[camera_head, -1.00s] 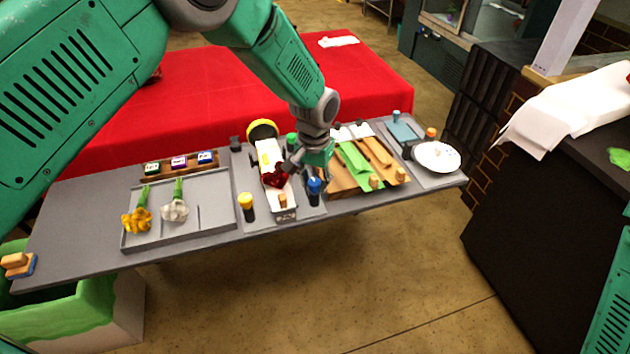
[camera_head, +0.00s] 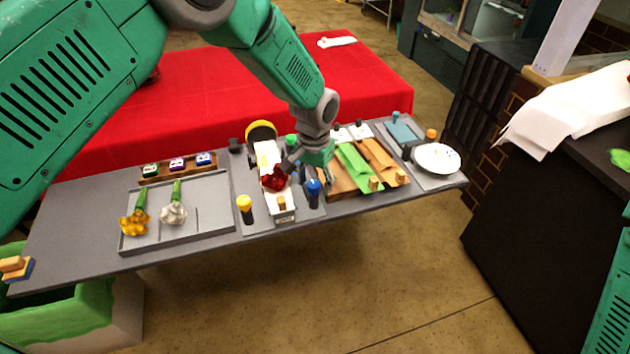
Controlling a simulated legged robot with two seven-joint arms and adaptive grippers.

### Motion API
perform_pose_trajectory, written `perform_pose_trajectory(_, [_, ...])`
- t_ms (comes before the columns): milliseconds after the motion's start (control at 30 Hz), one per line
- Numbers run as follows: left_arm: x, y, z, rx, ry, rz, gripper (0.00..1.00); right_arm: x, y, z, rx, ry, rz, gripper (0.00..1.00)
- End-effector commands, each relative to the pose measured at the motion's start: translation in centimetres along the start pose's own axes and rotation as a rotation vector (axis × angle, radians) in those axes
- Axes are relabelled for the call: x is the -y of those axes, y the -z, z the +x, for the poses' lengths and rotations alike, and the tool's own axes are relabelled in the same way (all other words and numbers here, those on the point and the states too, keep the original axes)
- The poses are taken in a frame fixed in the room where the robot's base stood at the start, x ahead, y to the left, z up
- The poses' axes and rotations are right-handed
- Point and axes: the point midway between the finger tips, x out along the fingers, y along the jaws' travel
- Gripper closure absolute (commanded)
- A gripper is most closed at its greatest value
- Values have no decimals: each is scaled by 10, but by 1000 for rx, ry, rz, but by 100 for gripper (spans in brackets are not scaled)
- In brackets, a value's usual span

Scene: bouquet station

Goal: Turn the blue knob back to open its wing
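The blue knob (camera_head: 313,187) stands on a dark post at the front of the grey table, right of a white trough holding a red flower (camera_head: 274,179). My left gripper (camera_head: 306,176) reaches down from above, just behind and over the blue knob. Its fingers look spread, with nothing seen between them; whether a finger touches the knob cannot be told. The wing belonging to the blue knob is partly hidden by the gripper and cannot be made out clearly. My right gripper is out of view.
A yellow knob (camera_head: 244,203) stands left of the trough and a green knob (camera_head: 291,140) behind it. A grey tray (camera_head: 205,222) with yellow and white flowers lies left. Green and tan wraps (camera_head: 355,167) and a white plate (camera_head: 436,158) lie right.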

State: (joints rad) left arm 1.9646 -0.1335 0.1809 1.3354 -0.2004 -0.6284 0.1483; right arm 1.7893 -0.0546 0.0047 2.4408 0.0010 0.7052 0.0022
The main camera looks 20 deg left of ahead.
Motion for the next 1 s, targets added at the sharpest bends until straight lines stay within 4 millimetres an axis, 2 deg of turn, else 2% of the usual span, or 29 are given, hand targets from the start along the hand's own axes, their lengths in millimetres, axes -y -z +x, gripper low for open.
perform_pose_trajectory(167, [-1,-1,-4,2,0,0,52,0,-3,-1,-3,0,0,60])
perform_pose_trajectory(267, [0,0,-16,-1,0,0,52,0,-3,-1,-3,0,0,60])
perform_pose_trajectory(600, [0,2,-85,0,0,0,52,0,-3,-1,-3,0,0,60])
perform_pose_trajectory(700, [0,3,-100,2,0,1,52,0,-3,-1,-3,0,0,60])
perform_pose_trajectory(833, [0,3,-113,3,0,1,52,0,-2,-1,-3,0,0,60])
perform_pose_trajectory(1000, [0,3,-118,4,0,1,52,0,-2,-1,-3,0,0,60])
